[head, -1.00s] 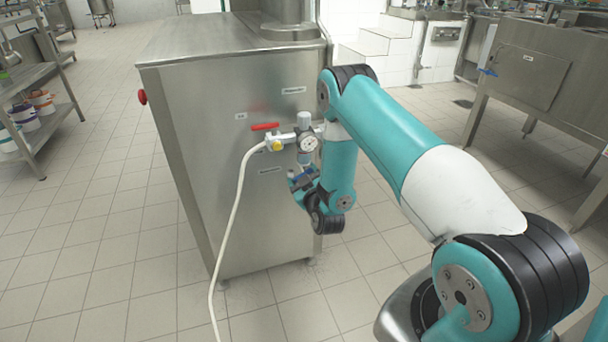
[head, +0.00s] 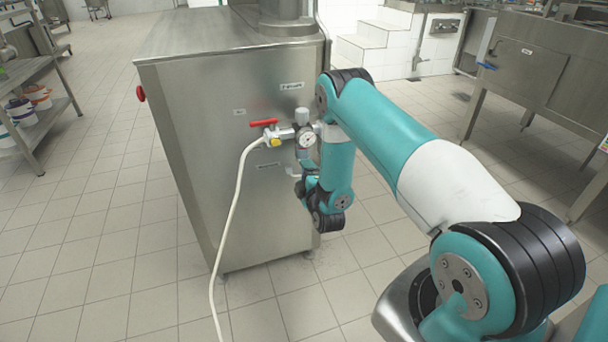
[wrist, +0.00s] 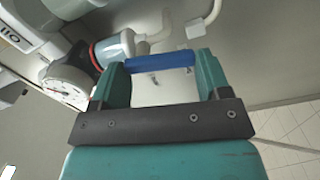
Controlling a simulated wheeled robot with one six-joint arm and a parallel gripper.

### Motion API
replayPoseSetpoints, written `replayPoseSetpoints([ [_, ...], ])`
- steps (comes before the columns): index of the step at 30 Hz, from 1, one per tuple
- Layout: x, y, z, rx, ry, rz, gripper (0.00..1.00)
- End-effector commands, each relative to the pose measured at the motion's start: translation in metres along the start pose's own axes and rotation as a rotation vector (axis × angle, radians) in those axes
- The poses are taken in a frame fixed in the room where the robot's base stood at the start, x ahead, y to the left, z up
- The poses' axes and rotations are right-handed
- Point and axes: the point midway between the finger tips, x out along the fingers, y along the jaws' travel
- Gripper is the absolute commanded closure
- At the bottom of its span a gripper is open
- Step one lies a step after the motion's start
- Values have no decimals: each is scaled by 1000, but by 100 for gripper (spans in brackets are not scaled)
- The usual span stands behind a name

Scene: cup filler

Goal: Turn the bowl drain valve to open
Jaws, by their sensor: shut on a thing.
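My gripper (wrist: 160,84) is in the wrist view, its two teal fingers shut on a blue handle (wrist: 160,61). The handle spans the gap between the fingertips, and grey pipework (wrist: 118,46) lies just beyond it. I cannot read a label that names this valve. In the head view my gripper (head: 302,186) is low at the right part of the steel machine's front (head: 200,150), below the round gauge (head: 306,139). My arm's last links partly hide it, and the blue handle cannot be made out there.
A red lever (head: 264,122) sits above a white hose (head: 232,210) that runs down to the floor. The wrist view shows a dial gauge (wrist: 66,84) close at the left. A steel cabinet (head: 525,75) stands at the right. The tiled floor in front is clear.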

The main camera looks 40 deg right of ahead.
Motion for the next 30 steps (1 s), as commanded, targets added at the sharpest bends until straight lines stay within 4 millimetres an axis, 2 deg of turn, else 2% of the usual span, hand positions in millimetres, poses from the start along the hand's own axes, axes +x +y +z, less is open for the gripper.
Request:
replayPoseSetpoints([
  [10, -2, -3, 4, -161, -2, -6, 54],
  [28, -2, -3, 5, -199, -2, -7, 53],
  [29, -2, -3, 5, -199, -2, -7, 25],
  [30, -2, -3, 5, -199, -2, -7, 16],
])
